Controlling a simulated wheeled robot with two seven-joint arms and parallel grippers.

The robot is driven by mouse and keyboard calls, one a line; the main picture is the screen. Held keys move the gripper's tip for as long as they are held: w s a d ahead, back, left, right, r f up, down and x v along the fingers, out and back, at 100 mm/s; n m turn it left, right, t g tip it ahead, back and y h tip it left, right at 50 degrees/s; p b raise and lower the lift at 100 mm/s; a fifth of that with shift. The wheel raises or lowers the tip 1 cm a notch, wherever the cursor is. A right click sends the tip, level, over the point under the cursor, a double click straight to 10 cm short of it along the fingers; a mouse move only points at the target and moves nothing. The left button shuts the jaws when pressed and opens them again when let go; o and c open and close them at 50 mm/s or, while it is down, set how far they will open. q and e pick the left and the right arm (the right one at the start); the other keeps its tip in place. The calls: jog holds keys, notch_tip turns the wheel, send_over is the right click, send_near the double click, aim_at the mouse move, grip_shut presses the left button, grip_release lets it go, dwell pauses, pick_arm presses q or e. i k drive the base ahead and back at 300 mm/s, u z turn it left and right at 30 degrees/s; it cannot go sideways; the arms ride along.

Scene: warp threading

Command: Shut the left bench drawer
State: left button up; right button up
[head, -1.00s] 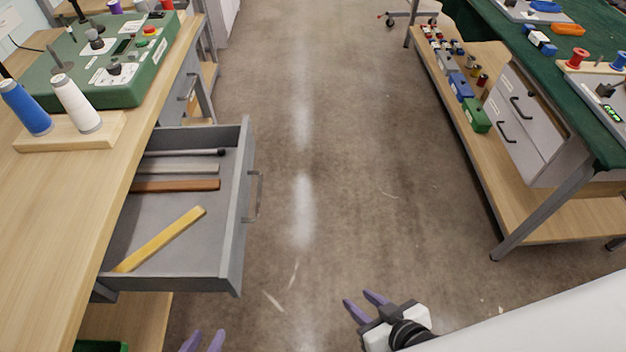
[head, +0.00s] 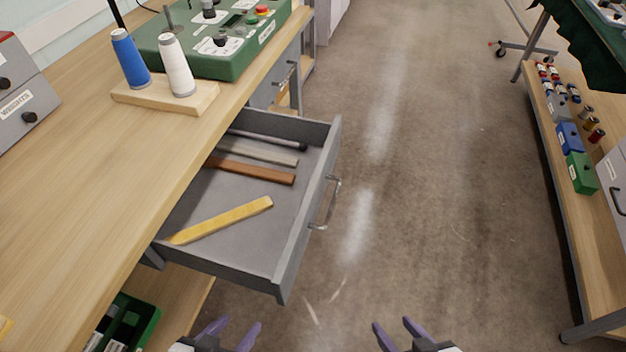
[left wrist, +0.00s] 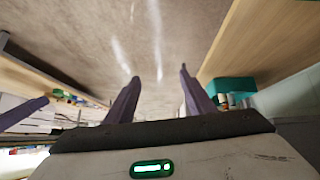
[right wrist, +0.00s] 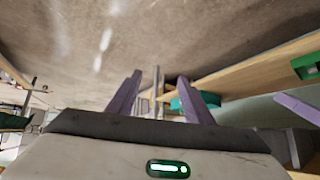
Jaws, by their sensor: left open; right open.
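The grey left bench drawer (head: 292,240) stands pulled out from under the wooden bench in the head view. Its metal handle (head: 326,204) faces right, toward the aisle. Inside lie a yellow bar (head: 222,220), a brown bar (head: 252,172), a grey bar and a dark rod. My left gripper (head: 232,328) is open and empty, below the drawer's near corner in the picture and apart from it. My right gripper (head: 392,328) is open and empty over the floor, right of the drawer. The open fingers also show in the left wrist view (left wrist: 157,85) and the right wrist view (right wrist: 163,90).
The bench top (head: 90,190) carries a spool stand (head: 150,97) with blue and white cones and a green control box (head: 225,65). A green bin (head: 140,318) sits on the shelf below. A second bench shelf (head: 575,235) stands right. The aisle floor (head: 430,200) is clear.

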aim_at(264, 252)
jog(key=i, duration=0.15)
jog(key=k, duration=0.95)
jog(key=z, duration=1)
jog(key=i, duration=0.85)
jog(key=u, duration=1.6)
jog(key=i, duration=0.55)
jog(key=u, duration=0.05)
